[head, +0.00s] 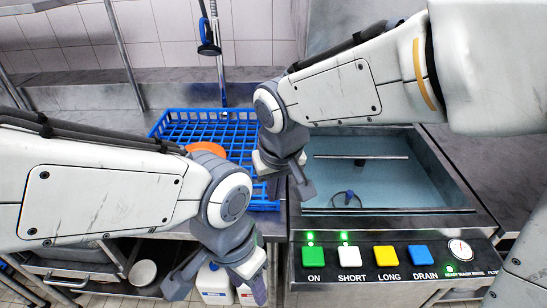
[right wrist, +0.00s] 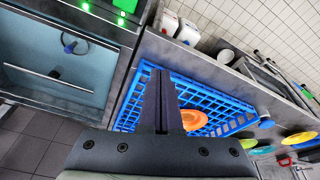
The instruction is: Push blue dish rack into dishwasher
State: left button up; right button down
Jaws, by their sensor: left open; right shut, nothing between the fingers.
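The blue dish rack (head: 181,127) lies on the counter left of the dishwasher, with an orange plate (head: 206,148) in it. The dishwasher (head: 350,228) is open on top, its basin bare of any rack. My right gripper (head: 287,180) is shut and empty, between the rack's right side and the basin. In the right wrist view its fingers (right wrist: 160,85) overlap the rack (right wrist: 225,103); I cannot tell whether they touch it. My left gripper (head: 217,288) is open and empty, low in front of the counter. My left arm hides part of the rack.
The dishwasher's front panel (head: 365,260) has several coloured buttons; the green and white ones have lit lamps. A hose sprayer (head: 208,48) hangs behind the rack. White containers (head: 214,283) stand below the counter. More plates (right wrist: 297,139) lie beyond the rack.

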pick_arm(q)
notch_tip(320, 180, down, 8)
jog(key=b, duration=0.5)
jog(key=shift+b, duration=0.4)
pick_arm(e)
jog(key=w+a+f+m+t, duration=0.1)
jog(key=w+f+m, duration=0.1)
jog(key=w, duration=0.8)
jog(key=w+a+f+m+t, duration=0.2)
jog(key=w, duration=0.8)
jog(key=shift+a+f+t+h, duration=0.15)
jog(key=shift+f+t+h, duration=0.15)
jog(key=shift+f+h, duration=0.1)
